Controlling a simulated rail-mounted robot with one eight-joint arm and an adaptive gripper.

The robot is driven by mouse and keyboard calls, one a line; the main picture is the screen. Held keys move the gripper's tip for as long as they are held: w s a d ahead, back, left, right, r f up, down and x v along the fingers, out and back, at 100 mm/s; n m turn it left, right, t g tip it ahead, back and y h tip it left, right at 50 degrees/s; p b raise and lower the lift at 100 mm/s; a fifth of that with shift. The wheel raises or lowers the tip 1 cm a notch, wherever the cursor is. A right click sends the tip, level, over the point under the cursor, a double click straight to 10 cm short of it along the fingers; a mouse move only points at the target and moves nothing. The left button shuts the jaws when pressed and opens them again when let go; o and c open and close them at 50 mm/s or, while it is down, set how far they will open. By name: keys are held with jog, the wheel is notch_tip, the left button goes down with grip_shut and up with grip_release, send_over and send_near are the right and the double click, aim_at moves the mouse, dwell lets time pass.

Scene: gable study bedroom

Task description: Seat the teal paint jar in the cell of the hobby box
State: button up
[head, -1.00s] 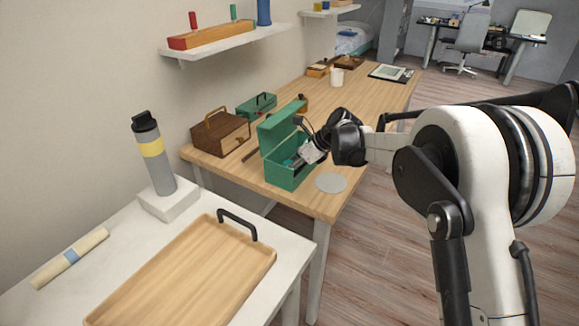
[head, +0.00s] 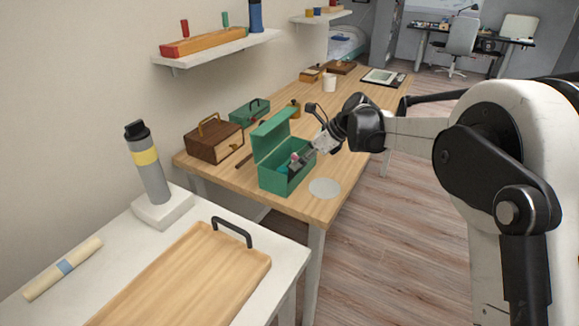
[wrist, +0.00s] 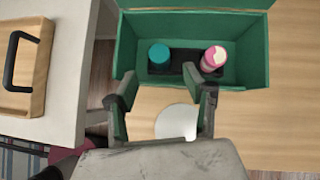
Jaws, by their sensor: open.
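The open green hobby box (head: 283,181) stands on the wooden desk, its lid raised; it also shows in the wrist view (wrist: 140,80). Inside, the teal paint jar (wrist: 159,57) stands upright at the left end of a dark insert (wrist: 186,62). A pink-and-white jar (wrist: 213,58) stands at the right end. The wrist view does not show how deep the teal jar sits. My gripper (wrist: 161,76) is open and empty, its fingers apart at the box's near side. In the head view my gripper (head: 308,154) is at the box's right edge, partly hiding the insert.
A grey disc (head: 324,188) lies right of the box. A brown wooden case (head: 213,143) and a smaller green box (head: 249,112) stand behind it. A wooden tray (head: 190,270) with a black handle lies on the white table.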

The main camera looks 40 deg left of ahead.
jog(key=shift+v, duration=1.8)
jog(key=s+d+r+n+t+h, duration=0.1)
jog(key=s+d+r+n+t, duration=0.35)
jog(key=d, duration=1.15)
jog(key=w+d+r+n+t+h, duration=0.1)
jog(key=d+r, duration=0.7)
jog(key=d, duration=0.7)
jog(key=s+d+f+n+t+h, duration=0.2)
jog(key=s+d+f+n+h, duration=0.1)
jog(key=s+d, duration=0.7)
jog(key=s+d+f+n+t+h, duration=0.2)
jog(key=s+d+n, duration=0.4)
jog(key=s+d, duration=0.5)
jog(key=d+f, duration=0.1)
jog(key=d, duration=0.7)
jog(key=shift+s+d+f+h, duration=0.15)
jog(key=shift+s+d+h, duration=0.15)
jog(key=shift+h, duration=0.1)
